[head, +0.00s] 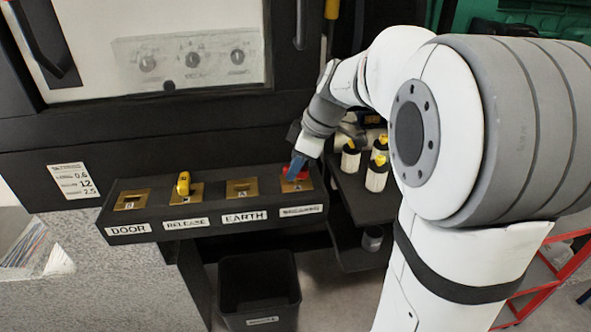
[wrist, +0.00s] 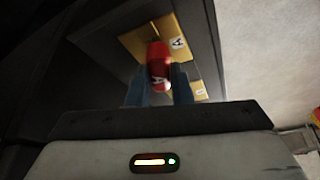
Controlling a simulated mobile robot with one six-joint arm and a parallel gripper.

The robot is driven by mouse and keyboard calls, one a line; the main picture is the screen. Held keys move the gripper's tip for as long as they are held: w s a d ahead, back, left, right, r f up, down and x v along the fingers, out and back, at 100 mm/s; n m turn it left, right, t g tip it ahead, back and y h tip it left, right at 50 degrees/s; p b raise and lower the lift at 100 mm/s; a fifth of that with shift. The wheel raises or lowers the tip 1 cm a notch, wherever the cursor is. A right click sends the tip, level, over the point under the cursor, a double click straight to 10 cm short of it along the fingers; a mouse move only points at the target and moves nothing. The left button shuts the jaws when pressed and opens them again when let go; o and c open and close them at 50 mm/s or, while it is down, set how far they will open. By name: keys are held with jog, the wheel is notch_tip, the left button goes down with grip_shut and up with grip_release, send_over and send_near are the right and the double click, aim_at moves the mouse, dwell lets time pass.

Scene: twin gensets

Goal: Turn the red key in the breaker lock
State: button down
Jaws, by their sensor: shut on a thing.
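The red key (head: 291,172) is at the brass lock plate on the far right of the black lock box, above a label that seems to read BREAKER. In the wrist view the red key (wrist: 159,66) stands between the blue fingertips, with a white letter on it. My gripper (head: 298,163) is shut on the red key; its fingers also show in the wrist view (wrist: 158,90). The brass breaker lock plate (head: 303,186) is partly covered by the key and fingers. How far the key sits in the lock is hidden.
The lock box (head: 218,226) also has plates labelled DOOR, RELEASE and EARTH. A yellow key (head: 183,183) stands in the RELEASE lock. Several pale bottles with yellow and black tops (head: 377,172) stand on a dark shelf to the right. A black bin (head: 259,285) is below.

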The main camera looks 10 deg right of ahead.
jog(key=m+t, duration=0.1)
jog(key=m, duration=0.2)
jog(key=shift+m+h, duration=0.4)
jog(key=m+t+h, duration=0.1)
jog(key=m, duration=0.2)
jog(key=shift+r, duration=0.1)
jog(key=m, duration=0.2)
jog(key=m+h+p, duration=0.1)
jog(key=m, duration=0.1)
jog(key=shift+t+h, duration=0.3)
jog(key=shift+m+h+p, duration=0.35)
jog(key=shift+m+h, duration=0.35)
jog(key=shift+m, duration=1.1)
jog(key=c, duration=1.2)
grip_release()
notch_tip(320, 180, up, 8)
jog(key=p, duration=0.5)
jog(key=shift+f, duration=0.35)
